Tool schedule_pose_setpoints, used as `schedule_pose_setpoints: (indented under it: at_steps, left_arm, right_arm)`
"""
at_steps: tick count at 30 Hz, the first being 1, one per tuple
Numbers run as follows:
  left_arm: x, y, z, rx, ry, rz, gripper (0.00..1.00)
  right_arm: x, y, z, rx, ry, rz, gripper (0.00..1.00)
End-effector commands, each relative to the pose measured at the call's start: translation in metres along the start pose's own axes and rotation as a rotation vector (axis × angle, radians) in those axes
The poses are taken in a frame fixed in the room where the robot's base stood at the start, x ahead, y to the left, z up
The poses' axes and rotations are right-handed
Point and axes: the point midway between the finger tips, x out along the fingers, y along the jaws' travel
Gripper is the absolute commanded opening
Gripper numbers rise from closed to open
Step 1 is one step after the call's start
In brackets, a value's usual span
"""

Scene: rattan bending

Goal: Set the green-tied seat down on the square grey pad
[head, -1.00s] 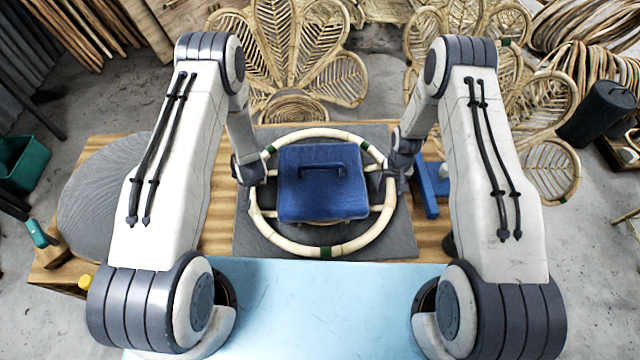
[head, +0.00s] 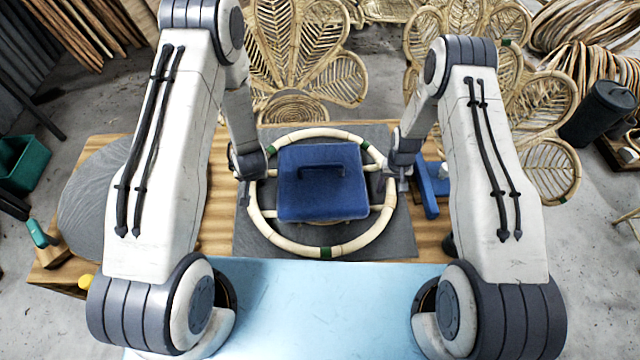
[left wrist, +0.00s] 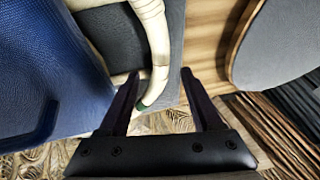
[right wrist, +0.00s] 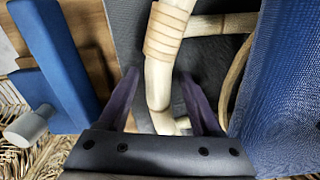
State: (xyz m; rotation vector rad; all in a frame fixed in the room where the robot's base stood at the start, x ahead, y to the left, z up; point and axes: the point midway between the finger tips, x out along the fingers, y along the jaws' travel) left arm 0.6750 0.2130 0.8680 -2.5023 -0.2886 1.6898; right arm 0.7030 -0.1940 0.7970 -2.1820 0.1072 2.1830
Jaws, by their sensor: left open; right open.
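The green-tied seat (head: 290,245) is a pale rattan ring with crossbars and green ties. It lies around the square grey pad's (head: 402,240) middle, apparently flat on it. A blue block with a handle (head: 318,190) covers its centre. My left gripper (head: 264,165) is open at the ring's left side. In the left wrist view the ring (left wrist: 157,45) runs down between the open fingers (left wrist: 162,92), near a green tie. My right gripper (head: 387,172) is open at the right side. In the right wrist view the ring (right wrist: 158,85) shows between its fingers (right wrist: 160,90). Contact cannot be told.
A blue stand (head: 428,190) is just right of the pad. A round grey pad (head: 90,200) lies on the wooden table at left. A light blue surface (head: 320,300) is in front. Leaf-shaped rattan panels (head: 300,55) stand behind.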

Motion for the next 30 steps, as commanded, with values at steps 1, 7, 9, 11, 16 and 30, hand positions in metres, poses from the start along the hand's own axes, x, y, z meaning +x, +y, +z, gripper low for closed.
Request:
schedule_pose_setpoints:
  at_steps: [1, 7, 9, 11, 16, 30]
  left_arm:
    - [-0.011, 0.0, -0.001, 0.001, 0.002, 0.001, 0.66]
    - [-0.036, 0.0, 0.0, 0.0, 0.001, 0.0, 0.66]
    - [-0.04, 0.0, 0.0, 0.0, 0.0, 0.0, 0.66]
    - [-0.041, 0.0, 0.001, 0.0, -0.001, 0.0, 0.66]
    - [-0.042, 0.0, 0.001, 0.0, -0.001, 0.0, 0.66]
    - [-0.041, 0.0, 0.001, 0.0, -0.001, 0.0, 0.66]
  right_arm:
    - [0.0, 0.0, 0.0, 0.0, 0.0, 0.0, 0.66]
    - [0.0, 0.0, 0.0, 0.0, 0.0, 0.0, 0.66]
    - [-0.001, 0.0, 0.0, 0.0, 0.0, 0.0, 0.66]
    - [-0.004, 0.0, 0.0, 0.0, 0.001, 0.0, 0.66]
    - [-0.028, 0.0, -0.002, 0.0, 0.004, 0.0, 0.66]
    - [-0.113, 0.0, -0.001, 0.0, 0.002, 0.0, 0.66]
